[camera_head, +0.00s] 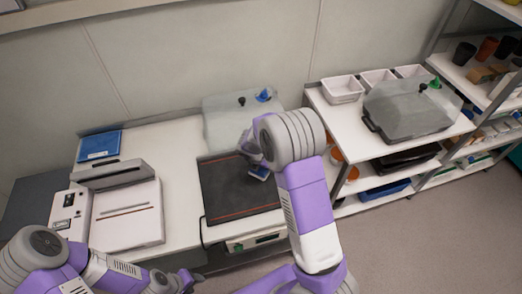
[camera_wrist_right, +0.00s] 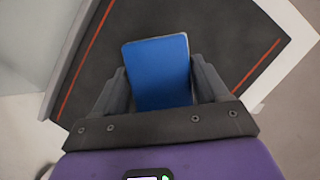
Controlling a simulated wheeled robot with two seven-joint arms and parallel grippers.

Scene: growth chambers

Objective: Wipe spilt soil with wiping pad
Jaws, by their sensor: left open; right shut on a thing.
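The blue wiping pad (camera_wrist_right: 158,72) is held between the two fingers of my right gripper (camera_wrist_right: 160,88) in the right wrist view. In the head view my right gripper (camera_head: 257,166) is over the dark flat surface (camera_head: 228,202) with red lines, partly hidden by my own arm. I cannot tell whether the pad touches that surface. I cannot make out spilt soil on it; the dark colour and my arm may hide some. My left gripper (camera_head: 178,283) is open at the bottom edge of the head view, low in front of the bench.
A white device (camera_head: 127,213) stands left of the dark surface, with a blue item (camera_head: 100,145) behind it. A clear cover (camera_head: 229,119) is at the back. On the right are white tubs (camera_head: 342,89), a grey domed cover (camera_head: 412,111) and shelves.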

